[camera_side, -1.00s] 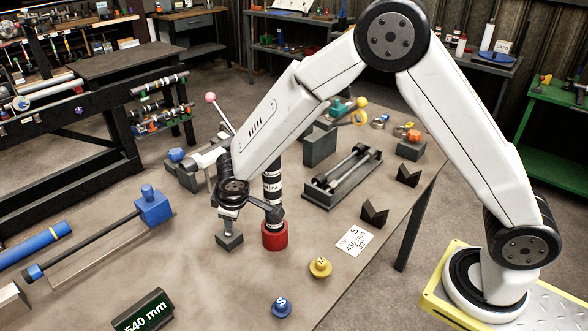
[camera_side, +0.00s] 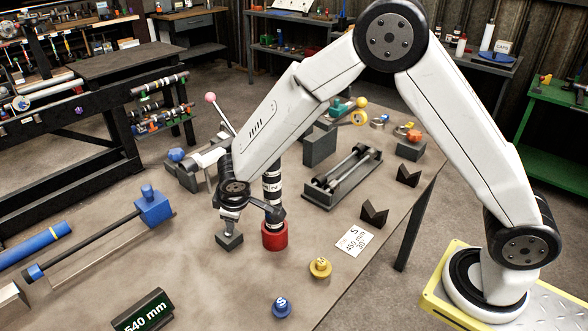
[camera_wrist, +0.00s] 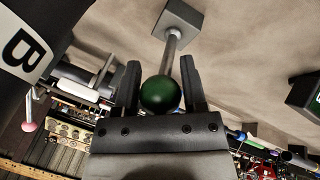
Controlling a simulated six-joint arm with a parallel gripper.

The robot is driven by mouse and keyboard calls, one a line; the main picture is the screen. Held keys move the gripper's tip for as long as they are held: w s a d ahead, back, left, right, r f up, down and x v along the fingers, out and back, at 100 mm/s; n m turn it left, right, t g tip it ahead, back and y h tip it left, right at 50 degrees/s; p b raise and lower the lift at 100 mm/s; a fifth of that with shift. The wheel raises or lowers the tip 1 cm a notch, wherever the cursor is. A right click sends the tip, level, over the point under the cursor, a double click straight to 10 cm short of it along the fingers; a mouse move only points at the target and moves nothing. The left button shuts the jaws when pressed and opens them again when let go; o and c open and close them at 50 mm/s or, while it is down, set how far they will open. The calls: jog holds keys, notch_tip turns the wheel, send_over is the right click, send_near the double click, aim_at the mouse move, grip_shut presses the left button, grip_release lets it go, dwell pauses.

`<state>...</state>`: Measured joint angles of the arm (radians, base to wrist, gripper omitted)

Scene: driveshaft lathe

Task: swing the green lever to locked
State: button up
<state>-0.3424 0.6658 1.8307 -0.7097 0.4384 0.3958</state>
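The green lever has a dark green ball knob (camera_wrist: 161,94) on a grey rod (camera_wrist: 171,52) that rises from a small grey block (camera_wrist: 182,18). In the side view the block (camera_side: 229,241) stands on the table left of the red-based post, and my wrist hides the knob. My gripper (camera_wrist: 160,75) has one finger on each side of the knob, in line with the rod.
A black-and-white banded post in a red base (camera_side: 274,235) stands close on the right of my gripper. A pink-knobbed lever (camera_side: 211,98) rises behind. A yellow knob (camera_side: 320,267) and a blue knob (camera_side: 281,307) sit nearer the front, with bare table around them.

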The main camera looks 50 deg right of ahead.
jog(key=o, duration=0.3)
jog(key=shift+s+f, duration=0.1)
jog(key=shift+a+r, duration=0.1)
jog(key=shift+r, duration=0.15)
jog(key=v, duration=0.7)
jog(key=shift+r, duration=0.25)
